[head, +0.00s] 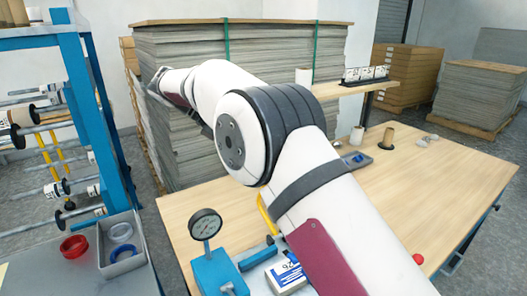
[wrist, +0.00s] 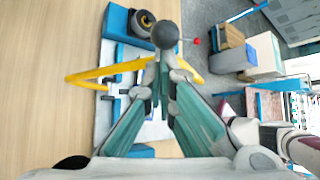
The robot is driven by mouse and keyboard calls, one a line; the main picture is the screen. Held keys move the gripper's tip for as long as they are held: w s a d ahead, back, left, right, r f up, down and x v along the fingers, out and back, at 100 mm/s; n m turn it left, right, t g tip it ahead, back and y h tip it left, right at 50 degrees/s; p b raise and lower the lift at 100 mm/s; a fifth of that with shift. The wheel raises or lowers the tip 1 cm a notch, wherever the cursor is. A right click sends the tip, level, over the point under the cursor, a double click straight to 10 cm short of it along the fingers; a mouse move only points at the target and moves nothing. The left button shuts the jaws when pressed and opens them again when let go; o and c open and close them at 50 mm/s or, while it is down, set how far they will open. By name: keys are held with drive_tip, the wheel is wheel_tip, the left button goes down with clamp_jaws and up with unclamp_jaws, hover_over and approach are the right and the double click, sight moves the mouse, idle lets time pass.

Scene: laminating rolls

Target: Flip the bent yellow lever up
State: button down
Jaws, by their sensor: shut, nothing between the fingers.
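The bent yellow lever (wrist: 105,71) runs across the wrist view. It passes behind my fingertips and shows again on their right. In the head view only a short yellow piece (head: 265,212) shows beside my arm, which hides the rest. My gripper (wrist: 163,78) is shut and empty, with its tips in front of the lever's middle. I cannot tell whether they touch it. A dark grey ball (wrist: 166,33) shows just beyond the tips; I cannot tell what it belongs to. My gripper is hidden in the head view.
A blue device with a round gauge (head: 205,224) stands at the wooden table's (head: 435,190) near left, beside a blue-and-white box (head: 286,276). A red knob (wrist: 196,41) lies beyond my fingers. A blue rack (head: 100,130) stands left. The table's right side is mostly clear.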

drive_tip(key=shift+w+a, duration=0.4)
drive_tip(key=shift+w, duration=0.05)
idle(0.6)
